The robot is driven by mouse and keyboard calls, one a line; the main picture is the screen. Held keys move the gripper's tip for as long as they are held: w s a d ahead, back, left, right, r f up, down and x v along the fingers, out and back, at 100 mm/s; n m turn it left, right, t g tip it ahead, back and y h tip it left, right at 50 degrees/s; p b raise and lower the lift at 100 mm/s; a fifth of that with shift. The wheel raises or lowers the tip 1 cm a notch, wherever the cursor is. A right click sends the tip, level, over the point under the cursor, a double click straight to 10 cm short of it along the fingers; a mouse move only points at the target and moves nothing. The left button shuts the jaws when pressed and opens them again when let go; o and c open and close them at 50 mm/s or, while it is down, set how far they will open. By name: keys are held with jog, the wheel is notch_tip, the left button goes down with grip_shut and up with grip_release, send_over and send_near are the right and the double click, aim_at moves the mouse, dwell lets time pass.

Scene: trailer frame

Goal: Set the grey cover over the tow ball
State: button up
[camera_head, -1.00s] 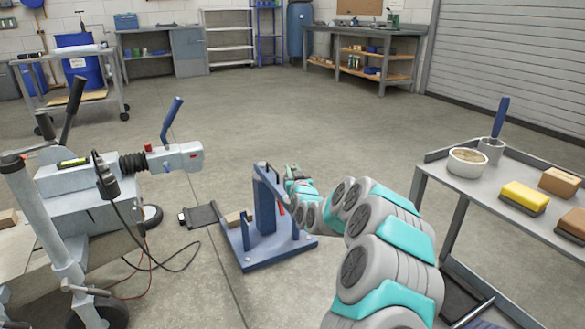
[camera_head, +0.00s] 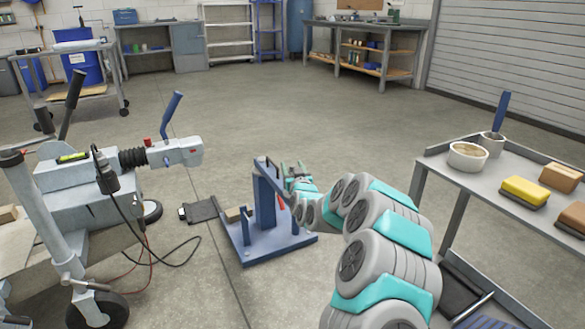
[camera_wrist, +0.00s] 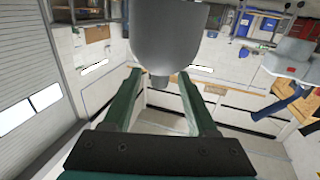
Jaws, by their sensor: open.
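In the wrist view, which looks upside down, a smooth grey dome with a small knob, apparently the grey cover (camera_wrist: 166,38), is close ahead of my gripper. My gripper (camera_wrist: 160,72) has its two green fingers apart, one on each side of the knob, with visible gaps. In the head view my gripper (camera_head: 292,166) is just right of the blue stand's post. I cannot make out the cover or the tow ball in the head view; what the cover rests on is out of frame in the wrist view.
The blue stand (camera_head: 240,252) is on the floor, left of my arm. The trailer coupling (camera_head: 182,152) with its blue lever is further left, above a loose black cable. A grey cart (camera_head: 465,180) at the right holds a bowl (camera_head: 468,156), a yellow block and brown blocks.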

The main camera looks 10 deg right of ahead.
jog(key=shift+s, duration=0.1)
jog(key=s, duration=0.7)
jog(key=shift+s, duration=0.3)
jog(key=shift+d, duration=0.1)
jog(key=s+a+r+n+g+y+p, duration=0.15)
jog(key=s+a+g, duration=0.25)
jog(key=s, duration=0.4)
jog(key=s+a+r+n+g+y+p, duration=0.15)
jog(key=s+a+g, duration=0.25)
jog(key=s, duration=0.4)
jog(key=s+d+r+m+g+h+p, duration=0.1)
jog(key=s+g, duration=0.3)
jog(key=s, duration=1.1)
jog(key=s+d+r+m+g+h+p, duration=0.1)
jog(key=s+d+g, duration=0.3)
jog(key=s, duration=1)
jog(key=s+d+r+m+g+h+p, duration=0.1)
jog(key=s+d+r+g+p, duration=0.1)
jog(key=s, duration=1.3)
jog(key=shift+s+d+r+g+h+p, duration=0.25)
jog(key=shift+s+d+g+h+p, duration=0.15)
jog(key=shift+g, duration=0.5)
